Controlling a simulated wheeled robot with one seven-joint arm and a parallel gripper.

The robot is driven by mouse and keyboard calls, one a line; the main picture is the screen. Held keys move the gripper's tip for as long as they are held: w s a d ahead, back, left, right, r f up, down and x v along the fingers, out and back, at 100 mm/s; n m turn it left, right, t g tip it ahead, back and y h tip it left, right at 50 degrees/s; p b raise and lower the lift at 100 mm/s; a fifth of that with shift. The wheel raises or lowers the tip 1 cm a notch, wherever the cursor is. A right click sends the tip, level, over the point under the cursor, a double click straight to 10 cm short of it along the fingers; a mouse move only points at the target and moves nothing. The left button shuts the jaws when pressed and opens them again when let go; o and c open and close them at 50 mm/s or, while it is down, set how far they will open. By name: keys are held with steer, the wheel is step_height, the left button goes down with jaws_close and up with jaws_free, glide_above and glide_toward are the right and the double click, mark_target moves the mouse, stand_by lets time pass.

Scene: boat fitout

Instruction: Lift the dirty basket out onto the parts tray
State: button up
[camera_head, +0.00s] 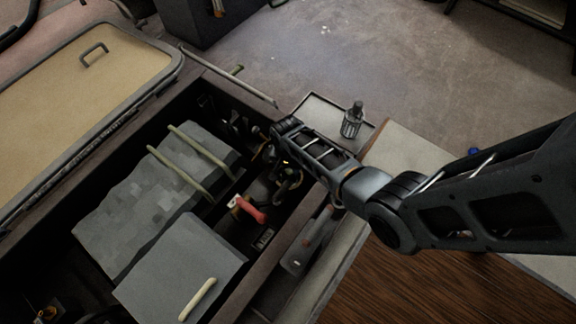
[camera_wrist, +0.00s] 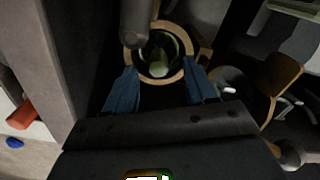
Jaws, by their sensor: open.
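In the wrist view, a round tan-rimmed housing (camera_wrist: 188,72) stands open. Inside it is a dark, greenish round thing (camera_wrist: 158,62), which looks like the dirty basket; its details are hard to make out. My gripper (camera_wrist: 160,72) is open, with a blue finger on either side of the housing's mouth in that view. I cannot tell how far the tips are above it or whether they touch. In the head view my arm reaches down into the dark bay and hides the housing. The parts tray (camera_head: 318,103) lies just beyond the bay's edge. A dark ribbed basket-like part (camera_head: 352,120) stands on it.
A red handle (camera_head: 249,210) is in the bay near my wrist. Large grey boxes (camera_head: 180,265) with straps fill the bay's left. A raised hatch lid (camera_head: 90,75) is at upper left. A long tool (camera_head: 308,243) lies along the bay's near edge.

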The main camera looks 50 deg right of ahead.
mark_target(289, 172)
steer(key=f+b, duration=0.1)
steer(key=f, duration=0.1)
steer(key=f+b, duration=0.2)
steer(key=shift+s+d+f, duration=0.1)
steer(key=shift+d+f, duration=0.1)
steer(key=shift+f, duration=0.2)
steer(key=shift+c, duration=0.3)
jaws_close()
